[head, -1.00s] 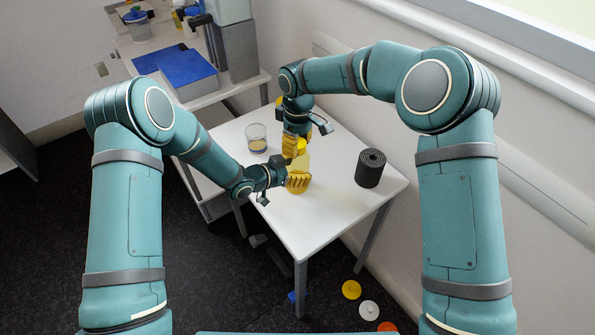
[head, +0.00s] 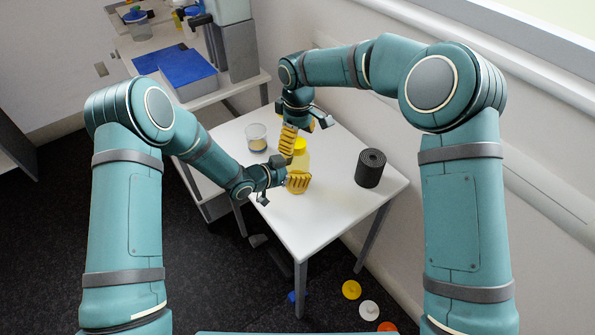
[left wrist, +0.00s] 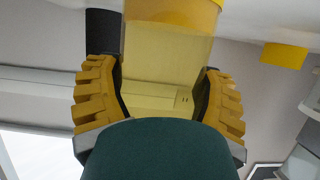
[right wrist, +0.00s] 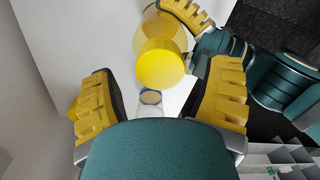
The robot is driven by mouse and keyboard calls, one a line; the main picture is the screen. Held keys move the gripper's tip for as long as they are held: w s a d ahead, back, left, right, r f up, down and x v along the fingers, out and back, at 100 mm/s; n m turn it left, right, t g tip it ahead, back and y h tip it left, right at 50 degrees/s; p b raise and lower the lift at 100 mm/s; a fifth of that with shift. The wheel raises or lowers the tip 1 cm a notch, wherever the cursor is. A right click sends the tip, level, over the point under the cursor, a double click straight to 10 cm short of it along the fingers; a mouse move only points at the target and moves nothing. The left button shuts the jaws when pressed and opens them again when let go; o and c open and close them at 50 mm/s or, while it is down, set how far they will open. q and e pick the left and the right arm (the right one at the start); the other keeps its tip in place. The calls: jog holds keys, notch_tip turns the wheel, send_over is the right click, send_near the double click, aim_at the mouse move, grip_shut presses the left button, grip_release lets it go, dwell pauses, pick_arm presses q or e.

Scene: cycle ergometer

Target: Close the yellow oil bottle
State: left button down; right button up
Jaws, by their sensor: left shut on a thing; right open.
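The yellow oil bottle (head: 299,163) stands upright on the white table. A bright yellow cap (right wrist: 162,65) sits on its top, also visible in the head view (head: 300,143); I cannot tell how tightly. My left gripper (head: 298,181) is shut around the bottle's lower body. The left wrist view shows the translucent bottle (left wrist: 165,60) between its fingers. My right gripper (head: 297,138) is open and empty above and just behind the cap. In the right wrist view its fingers (right wrist: 160,105) are spread apart, with the cap beyond them and not gripped.
A dark rolled mat (head: 370,168) stands to the right. A yellow object (left wrist: 285,55) stands on the table at the back, partly hidden elsewhere. Yellow, white and orange discs lie on the floor. The table's front is clear.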

notch_tip(320, 180, up, 10)
dwell(0.4)
pick_arm(q)
grip_release()
jog(key=shift+a, duration=0.1)
jog(key=v, duration=1.2)
jog(key=shift+s+f, duration=0.1)
